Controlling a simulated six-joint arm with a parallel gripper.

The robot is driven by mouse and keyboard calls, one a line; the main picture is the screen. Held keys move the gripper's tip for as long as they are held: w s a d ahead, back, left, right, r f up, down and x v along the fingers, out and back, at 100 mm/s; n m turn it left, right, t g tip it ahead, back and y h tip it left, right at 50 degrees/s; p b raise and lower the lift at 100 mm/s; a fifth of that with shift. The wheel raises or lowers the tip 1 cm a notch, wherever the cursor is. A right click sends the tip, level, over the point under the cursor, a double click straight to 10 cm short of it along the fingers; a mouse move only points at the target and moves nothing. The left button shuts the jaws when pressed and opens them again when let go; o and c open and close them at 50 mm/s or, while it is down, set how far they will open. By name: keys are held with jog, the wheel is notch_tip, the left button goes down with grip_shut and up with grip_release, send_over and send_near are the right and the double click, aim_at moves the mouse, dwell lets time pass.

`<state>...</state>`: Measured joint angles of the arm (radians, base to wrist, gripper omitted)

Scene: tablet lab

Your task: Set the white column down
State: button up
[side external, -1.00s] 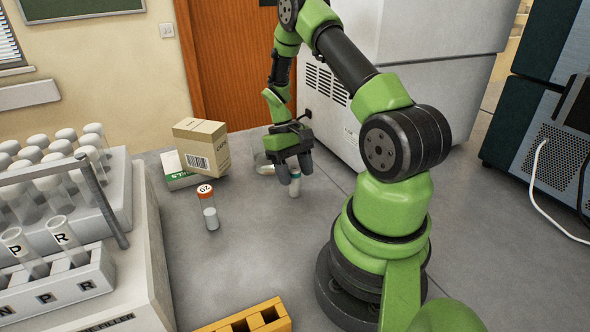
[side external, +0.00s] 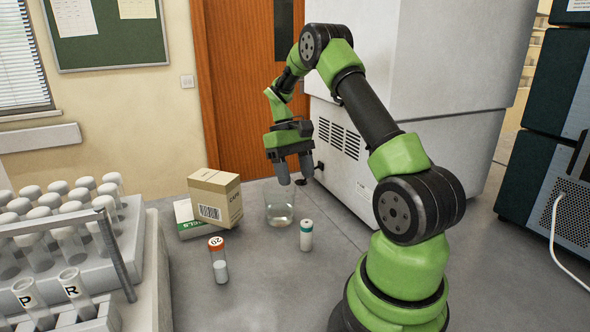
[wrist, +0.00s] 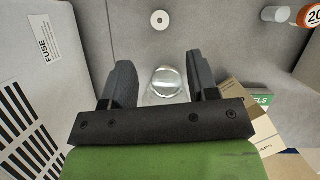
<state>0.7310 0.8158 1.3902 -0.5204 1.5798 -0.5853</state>
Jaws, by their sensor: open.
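The white column (side external: 306,238), a small white cylinder with a teal band, stands upright on the grey surface. In the wrist view its round white top (wrist: 160,20) shows beyond my fingers. My gripper (side external: 294,180) is open and empty, raised above the surface and apart from the column, up and to the left of it in the side view. Its two dark fingers (wrist: 161,62) are spread in the wrist view, with a glass beaker seen between them.
The clear glass beaker (side external: 280,208) stands just left of the column. A cardboard box (side external: 214,198) and an orange-capped vial (side external: 218,260) are further left. Tube racks (side external: 75,240) fill the left side. A large white appliance (side external: 345,150) stands behind on the right.

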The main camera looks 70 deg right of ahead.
jog(key=a+r+n+t+h, duration=0.2)
jog(key=a+r+t, duration=0.3)
jog(key=a+r, duration=0.85)
jog(key=s+a+r+t+y, duration=0.1)
jog(key=s+a+r+t, duration=0.1)
jog(key=s+a+t, duration=0.3)
jog(key=s+a, duration=0.3)
jog(key=a, duration=0.3)
jog(key=shift+s+n+t+y, duration=0.3)
jog(key=shift+s+n+t, duration=0.1)
